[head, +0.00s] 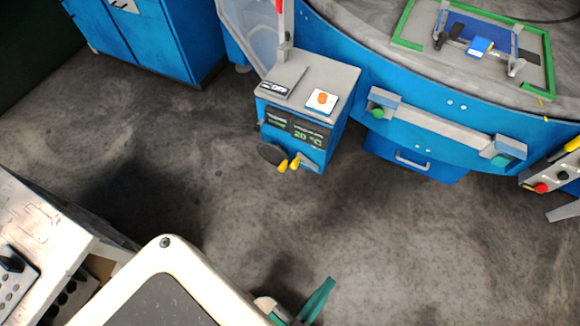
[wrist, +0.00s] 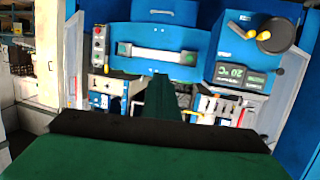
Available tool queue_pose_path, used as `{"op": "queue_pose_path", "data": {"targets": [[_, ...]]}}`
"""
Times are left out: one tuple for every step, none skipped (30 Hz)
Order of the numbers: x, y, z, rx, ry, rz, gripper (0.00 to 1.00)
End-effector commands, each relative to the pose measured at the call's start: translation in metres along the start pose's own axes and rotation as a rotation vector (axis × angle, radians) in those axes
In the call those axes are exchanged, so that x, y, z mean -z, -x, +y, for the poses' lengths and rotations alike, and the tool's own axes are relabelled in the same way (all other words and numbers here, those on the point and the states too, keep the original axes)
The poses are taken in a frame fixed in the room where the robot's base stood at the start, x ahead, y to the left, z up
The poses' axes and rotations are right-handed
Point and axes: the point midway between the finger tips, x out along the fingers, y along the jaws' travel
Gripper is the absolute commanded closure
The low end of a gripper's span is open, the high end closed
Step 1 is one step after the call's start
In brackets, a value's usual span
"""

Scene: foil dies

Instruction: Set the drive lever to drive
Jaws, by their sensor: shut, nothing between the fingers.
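No lever is labelled clearly enough for me to tell which one is the drive lever. A blue control box (head: 335,125) carries a display, a dark round knob (head: 271,153) and small yellow-tipped levers (head: 288,164) on its front. In the wrist view the box shows upside down at the right, with the dark knob (wrist: 277,35) and a yellow tip (wrist: 251,34). A red-topped upright lever (head: 279,6) stands behind the box. My gripper (head: 318,300) has green fingers and is shut and empty, well apart from the box. Its green fingers also show in the wrist view (wrist: 161,98).
A round blue machine (head: 370,75) with a grey handle bar (head: 435,130) stands right of the box. A panel with red and yellow controls (head: 545,185) is at the right edge. A blue cabinet (head: 150,45) stands at the upper left. The grey floor (head: 220,195) between is clear.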

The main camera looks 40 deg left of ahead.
Motion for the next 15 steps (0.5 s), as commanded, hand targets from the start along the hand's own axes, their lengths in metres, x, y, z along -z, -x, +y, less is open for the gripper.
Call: {"op": "queue_pose_path", "data": {"targets": [[0.0,0.0,0.0,0.0,0.0,0.0,1.0],[0.0,0.0,0.0,0.0,0.0,0.0,1.0],[0.0,0.0,0.0,0.0,0.0,0.0,1.0],[0.0,0.0,0.0,0.0,0.0,0.0,1.0],[0.0,0.0,0.0,0.0,0.0,0.0,1.0],[0.0,0.0,0.0,0.0,0.0,0.0,1.0],[0.0,0.0,0.0,0.0,0.0,0.0,1.0],[0.0,0.0,0.0,0.0,-0.002,0.0,1.0],[-0.001,-0.001,-0.001,0.003,-0.009,0.002,1.0],[-0.003,-0.002,-0.002,0.007,-0.021,0.005,1.0],[-0.005,-0.004,-0.003,0.012,-0.038,0.01,1.0],[-0.01,-0.007,-0.006,0.023,-0.076,0.018,1.0],[-0.014,-0.01,-0.011,0.039,-0.113,0.027,1.0],[-0.02,-0.014,-0.015,0.054,-0.158,0.034,1.0],[-0.029,-0.02,-0.02,0.075,-0.232,0.048,1.0]]}}
